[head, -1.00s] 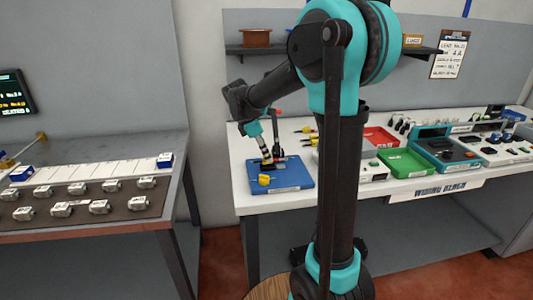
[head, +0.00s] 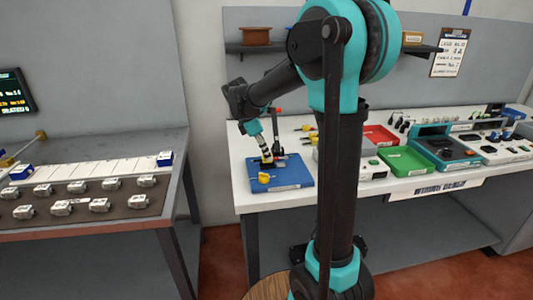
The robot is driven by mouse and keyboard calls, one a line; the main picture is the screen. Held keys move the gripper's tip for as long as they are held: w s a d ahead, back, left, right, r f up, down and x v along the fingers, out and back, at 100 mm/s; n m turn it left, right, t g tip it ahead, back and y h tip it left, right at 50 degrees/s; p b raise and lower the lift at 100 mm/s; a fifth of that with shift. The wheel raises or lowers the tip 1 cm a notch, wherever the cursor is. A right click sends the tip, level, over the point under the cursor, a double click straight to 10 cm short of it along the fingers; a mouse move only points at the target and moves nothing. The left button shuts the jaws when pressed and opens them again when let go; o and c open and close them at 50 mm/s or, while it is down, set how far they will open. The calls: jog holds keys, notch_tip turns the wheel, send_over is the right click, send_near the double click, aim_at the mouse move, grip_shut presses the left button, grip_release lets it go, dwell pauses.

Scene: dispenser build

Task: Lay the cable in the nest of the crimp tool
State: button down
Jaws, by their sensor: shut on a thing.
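My gripper (head: 267,161) is small in the head view, pointing down over the blue mat (head: 295,181) at the near left corner of the white bench. It is shut on the cable, but the cable is too thin and small here to make out. A yellow piece (head: 265,177) shows just below the fingers; I cannot tell whether it touches them. A dark tool with a red top (head: 279,111) stands right beside the gripper, at the back of the mat. It may be the crimp tool. Its nest cannot be made out.
On the white bench, a red tray (head: 380,137) and a green tray (head: 405,160) lie to the right, past my arm. Several yellow-ended pieces lie behind the mat. A grey bench with metal parts (head: 100,205) stands at the left, across a gap.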

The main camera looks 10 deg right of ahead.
jog(key=shift+f, duration=0.95)
dwell(1.3)
jog(key=c, duration=1)
grip_release()
jog(key=shift+r, duration=0.1)
jog(key=shift+r, duration=3.4)
